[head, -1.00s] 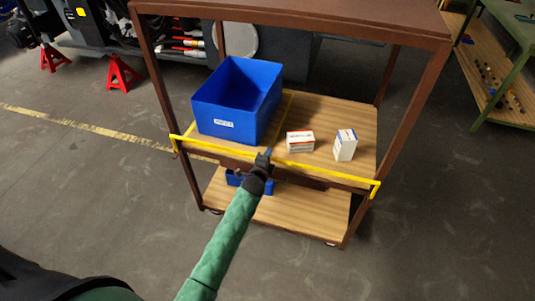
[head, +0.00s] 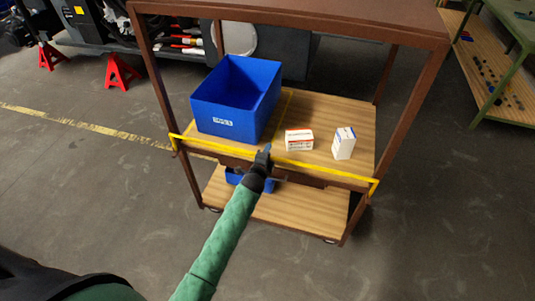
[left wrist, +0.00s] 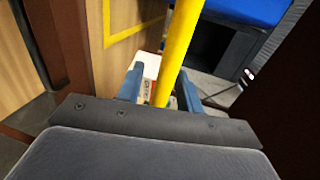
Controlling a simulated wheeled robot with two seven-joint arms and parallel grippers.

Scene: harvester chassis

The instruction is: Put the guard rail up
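The yellow guard rail (head: 322,173) runs along the front edge of the brown cart's wooden middle shelf (head: 340,112), with bent ends at both front posts. It lies low, at about the height of the shelf edge. My left gripper (head: 265,152) is at the rail, near its middle. In the left wrist view the rail (left wrist: 180,45) passes between the two blue fingers (left wrist: 160,88). The fingers look open, with small gaps beside the rail. Contact with the rail cannot be made out. My right gripper is not in view.
A blue bin (head: 235,98) stands on the shelf at left. A red-and-white box (head: 299,140) and a white-and-blue box (head: 344,143) stand right of it. A smaller blue bin (head: 236,177) is on the lower shelf (head: 300,210). The cart's brown top (head: 300,18) is overhead.

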